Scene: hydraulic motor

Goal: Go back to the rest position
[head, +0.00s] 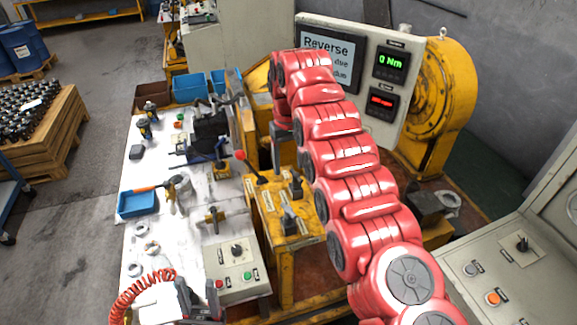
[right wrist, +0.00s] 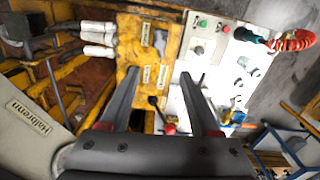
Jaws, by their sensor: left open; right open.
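My right gripper (right wrist: 160,75) is open in the right wrist view, with nothing between its two dark fingers. In the head view the red right arm reaches up and left, and the gripper (head: 284,150) points down above the yellow lever stand (head: 275,212). The arm hides part of the test bench behind it. No object is seen in either gripper.
A red-knobbed lever (head: 250,167) stands below the right gripper. The button box (head: 237,270), blue tray (head: 138,203) and coiled red hose (head: 145,290) are on the white table (head: 115,262). A display (head: 330,58) reads "Reverse"; a yellow housing (head: 442,95) stands behind.

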